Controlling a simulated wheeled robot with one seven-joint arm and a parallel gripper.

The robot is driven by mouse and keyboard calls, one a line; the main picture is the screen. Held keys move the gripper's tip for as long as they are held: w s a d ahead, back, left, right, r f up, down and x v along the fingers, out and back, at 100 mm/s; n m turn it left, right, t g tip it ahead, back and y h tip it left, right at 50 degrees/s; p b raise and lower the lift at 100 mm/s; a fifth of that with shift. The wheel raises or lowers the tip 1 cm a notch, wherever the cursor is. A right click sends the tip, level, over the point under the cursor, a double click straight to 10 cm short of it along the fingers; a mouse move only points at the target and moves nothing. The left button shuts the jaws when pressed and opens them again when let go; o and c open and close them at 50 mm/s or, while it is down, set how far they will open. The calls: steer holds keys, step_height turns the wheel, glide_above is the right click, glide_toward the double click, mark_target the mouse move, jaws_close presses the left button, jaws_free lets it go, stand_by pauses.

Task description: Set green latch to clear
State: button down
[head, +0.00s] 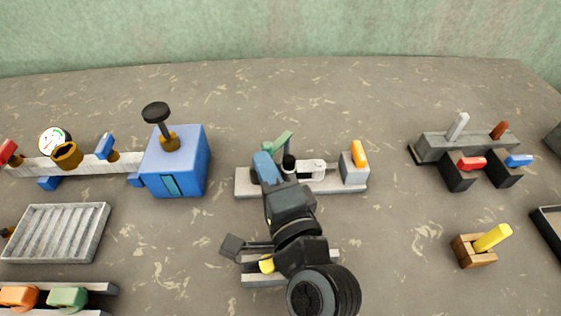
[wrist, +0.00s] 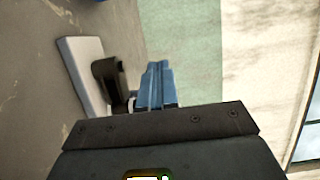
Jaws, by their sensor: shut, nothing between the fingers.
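A green bar-shaped piece (head: 281,141), apparently the green latch, stands tilted up to the right on a pale grey base plate (head: 245,184) in the middle of the table. My gripper (head: 264,166) is right at it, on its near side, with the blue fingers shut and empty. My arm hides the lower part of the latch, and I cannot tell whether the fingers touch it. The blue fingers (wrist: 157,86) show in the wrist view beside a dark upright part (wrist: 110,82) on a pale plate (wrist: 85,75). No green latch is clear there.
A blue box (head: 175,161) with a black knob is to the left. A grey block with several levers (head: 432,146) is at right. Table behind the base is clear.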

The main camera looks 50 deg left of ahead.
steer(key=shift+s+a+p, duration=0.2)
steer(key=shift+a+p, duration=0.15)
steer(key=shift+a, duration=0.4)
steer(key=shift+s+a+p, duration=0.2)
steer(key=shift+a+p, duration=0.15)
steer(key=shift+a, duration=0.4)
stand_by(0.5)
steer(key=w+d+r, duration=0.1)
steer(key=d+r, duration=1)
steer(key=shift+w+d, duration=0.25)
steer(key=shift+d, duration=0.1)
